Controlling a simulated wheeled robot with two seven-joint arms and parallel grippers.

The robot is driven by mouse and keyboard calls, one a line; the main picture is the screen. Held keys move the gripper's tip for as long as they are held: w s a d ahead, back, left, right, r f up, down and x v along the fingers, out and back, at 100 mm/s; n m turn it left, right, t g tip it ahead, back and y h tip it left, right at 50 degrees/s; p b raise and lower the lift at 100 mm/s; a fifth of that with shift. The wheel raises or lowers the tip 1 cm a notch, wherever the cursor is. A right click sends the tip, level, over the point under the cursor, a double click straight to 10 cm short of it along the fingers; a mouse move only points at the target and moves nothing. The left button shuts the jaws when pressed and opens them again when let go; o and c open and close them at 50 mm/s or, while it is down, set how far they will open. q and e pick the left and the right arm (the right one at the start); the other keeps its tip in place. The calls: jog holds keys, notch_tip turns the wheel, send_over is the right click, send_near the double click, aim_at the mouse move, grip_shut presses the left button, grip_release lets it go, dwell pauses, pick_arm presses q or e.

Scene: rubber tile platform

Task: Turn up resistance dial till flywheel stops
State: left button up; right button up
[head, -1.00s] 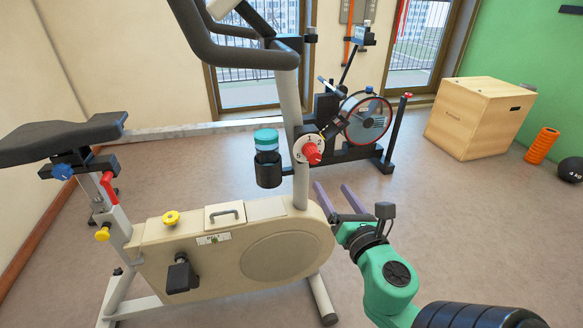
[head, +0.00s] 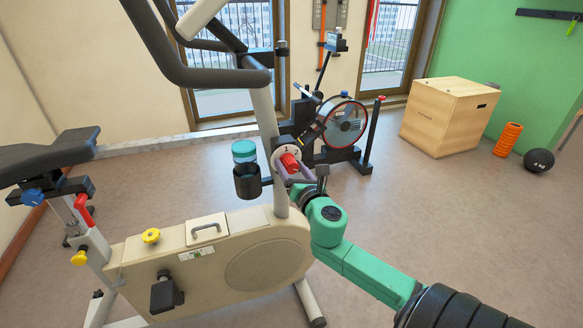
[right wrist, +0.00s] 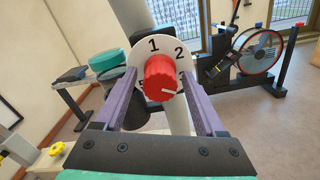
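The resistance dial is a red knob (right wrist: 160,76) on a white numbered plate (right wrist: 152,46), on the post of the beige exercise bike. In the right wrist view 1 and 2 read clearly; the lower numbers are partly hidden. The knob's white mark points right and slightly down. My right gripper (head: 287,172) is at the dial, with its purple fingers open on either side of the knob; gaps show between fingers and knob. The bike's beige housing (head: 205,262) has a round panel; no bare flywheel shows on it. My left gripper is out of view.
A second machine with a red-rimmed wheel (head: 345,124) stands behind. A teal-lidded cup (head: 244,151) sits in a holder left of the dial. Black handlebars (head: 190,76) are above. A wooden box (head: 448,117), orange roller (head: 507,139) and black ball (head: 538,160) are right.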

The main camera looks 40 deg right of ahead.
grip_shut()
jog(key=shift+m, duration=0.3)
jog(key=m+p, duration=0.1)
jog(key=m, duration=0.4)
jog(key=m+p, duration=0.1)
jog(key=m, duration=0.5)
dwell(0.4)
jog(key=shift+o, duration=1.2)
grip_release()
